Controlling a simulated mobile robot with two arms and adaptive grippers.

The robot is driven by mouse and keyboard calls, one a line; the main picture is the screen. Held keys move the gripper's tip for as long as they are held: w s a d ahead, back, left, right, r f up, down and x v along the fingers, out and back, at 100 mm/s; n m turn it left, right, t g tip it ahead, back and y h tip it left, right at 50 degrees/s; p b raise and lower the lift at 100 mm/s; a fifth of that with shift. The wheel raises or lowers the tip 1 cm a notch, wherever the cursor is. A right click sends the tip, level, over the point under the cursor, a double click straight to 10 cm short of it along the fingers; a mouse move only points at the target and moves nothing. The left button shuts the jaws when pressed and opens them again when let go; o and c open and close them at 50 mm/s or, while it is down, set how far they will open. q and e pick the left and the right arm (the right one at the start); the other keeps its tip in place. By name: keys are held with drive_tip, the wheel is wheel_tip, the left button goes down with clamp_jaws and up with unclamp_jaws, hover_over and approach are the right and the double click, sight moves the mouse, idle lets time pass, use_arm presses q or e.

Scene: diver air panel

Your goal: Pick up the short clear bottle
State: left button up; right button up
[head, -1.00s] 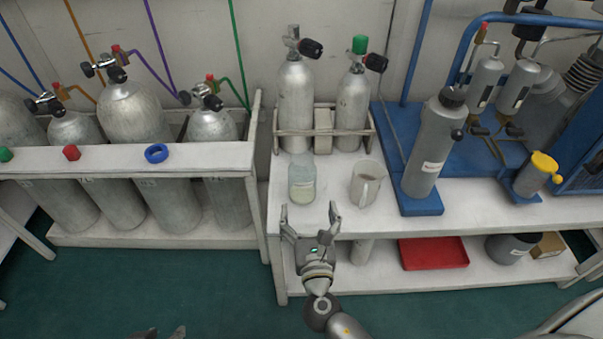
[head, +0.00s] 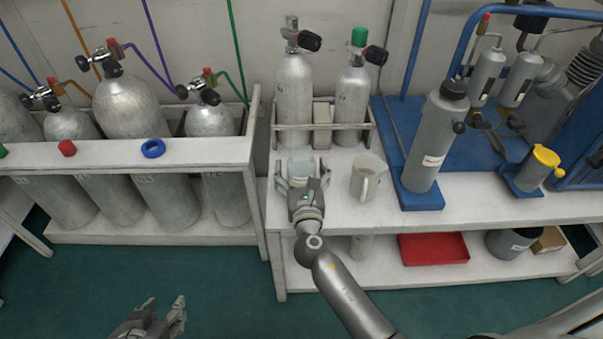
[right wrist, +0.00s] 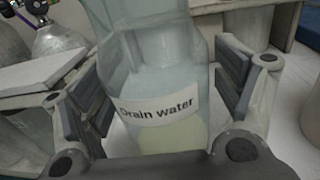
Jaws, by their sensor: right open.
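The short clear bottle (right wrist: 155,75) has a white label reading "Drain water" and pale yellowish liquid low inside. It stands upright on the white bench. In the right wrist view it is between the two fingers of my right gripper, which is open, with a visible gap at the right finger. In the head view my right gripper (head: 302,181) is around the bottle (head: 300,167) from the front and hides most of its lower part. My left gripper (head: 165,308) is low at the bottom left, over the floor and away from the bench, its fingertips apart and empty.
A pale jug (head: 367,178) stands close to the right of the bottle. A rack (head: 320,128) with two cylinders is just behind. A grey canister (head: 437,135) stands on a blue base further right. A red tray (head: 433,248) lies on the lower shelf.

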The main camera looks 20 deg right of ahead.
sight(304, 165)
drive_tip(key=c, duration=1.1)
drive_tip(key=shift+c, duration=0.2)
use_arm(q)
drive_tip(key=shift+s, duration=0.15)
use_arm(e)
drive_tip(key=shift+r, duration=0.1)
wheel_tip(304, 165, up, 3)
drive_tip(key=shift+f+p, duration=0.1)
drive_tip(key=shift+p, duration=1)
use_arm(q)
drive_tip(key=s+a+g+y+p, duration=0.1)
drive_tip(key=s+a+g+p, duration=0.15)
drive_tip(key=s+g, duration=0.45)
use_arm(e)
drive_tip(key=s+r, duration=0.2)
drive_tip(key=shift+r, duration=0.3)
use_arm(q)
wheel_tip(304, 165, down, 17)
drive_tip(key=s+t+p, duration=0.1)
drive_tip(key=p, duration=0.2)
drive_tip(key=shift+p, duration=0.4)
use_arm(e)
drive_tip(key=s+r, duration=0.7)
drive_tip(key=s, duration=0.5)
drive_tip(key=shift+r, duration=0.2)
